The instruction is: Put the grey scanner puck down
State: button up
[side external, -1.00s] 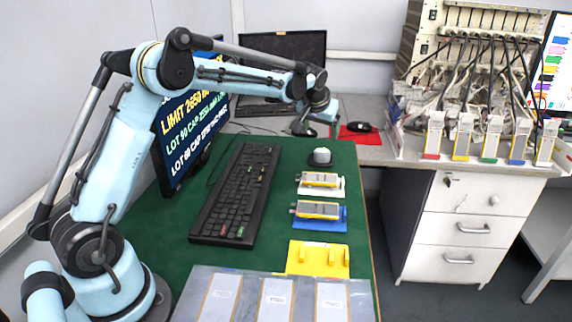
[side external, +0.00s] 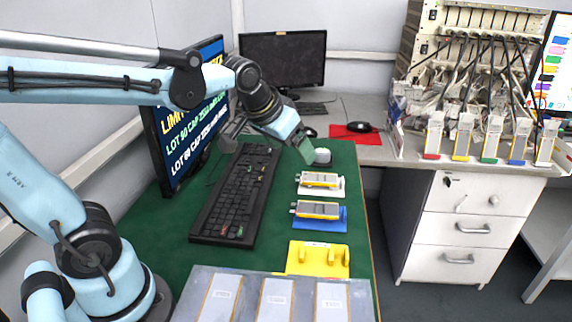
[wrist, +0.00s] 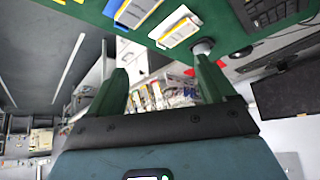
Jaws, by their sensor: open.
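The grey scanner puck (side external: 322,155), light on top with a dark base, stands upright on the green mat (side external: 225,258) near its far right corner. In the wrist view the puck (wrist: 203,46) shows just beyond the tip of the right-hand finger. My gripper (side external: 307,150) is beside the puck, to its left in the side view. In the wrist view my gripper (wrist: 158,75) has its two green fingers wide apart with nothing held between them. Whether a finger touches the puck I cannot tell.
Two grey-and-yellow cells lie on a white holder (side external: 340,191) and a blue holder (side external: 338,226). A yellow holder (side external: 318,270) is empty. A black keyboard (side external: 235,195) and a monitor (side external: 182,140) stand left. A grey tray (side external: 190,300) holds flat pouches in front.

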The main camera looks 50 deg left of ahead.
jog(key=s+d+f+m+h, duration=0.1)
jog(key=s+d+f, duration=0.2)
jog(key=s, duration=0.5)
jog(key=shift+s+d+f, duration=0.15)
jog(key=shift+s+f, duration=0.1)
jog(key=shift+f, duration=0.55)
jog(key=shift+o, duration=1.6)
jog(key=shift+w+a+r+m, duration=0.15)
jog(key=shift+w+a+m, duration=0.05)
jog(key=shift+m, duration=0.2)
jog(key=w+a+r+m+g+y, duration=0.2)
jog(key=w+a+m+g+y, duration=0.4)
jog(key=w+a+g+y, duration=0.15)
jog(key=w+a+r+m+g+y, duration=0.3)
jog(key=w+a+m+g+y, duration=0.35)
jog(key=w+a, duration=0.2)
jog(key=x, duration=1)
jog(key=shift+a+f+t, duration=0.2)
jog(key=shift+a+t, duration=0.1)
jog(key=shift+a, duration=0.05)
